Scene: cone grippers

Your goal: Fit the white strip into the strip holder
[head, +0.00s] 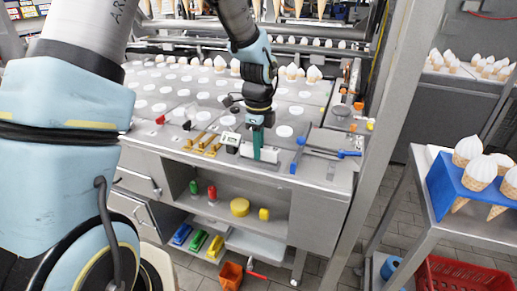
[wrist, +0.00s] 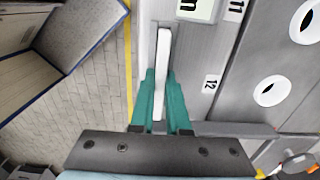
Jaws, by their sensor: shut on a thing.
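My gripper (head: 257,152) is low over the front edge of the grey worktop in the head view, its green fingers pointing down. In the wrist view its two green fingers (wrist: 161,80) are shut on the white strip (wrist: 163,50), one on each side. The strip is long and narrow and reaches past the fingertips toward a small display box (wrist: 197,9). I cannot tell whether the strip touches the worktop. In the head view a small pale piece shows beside the fingers. I cannot surely pick out the strip holder in either view.
The display box (head: 231,139) stands just left of my gripper, with yellow-brown blocks (head: 201,143) further left. A grey fixture with blue ends (head: 322,142) lies to the right. White round discs and cones (head: 312,74) cover the worktop behind. Open shelves are below the front edge.

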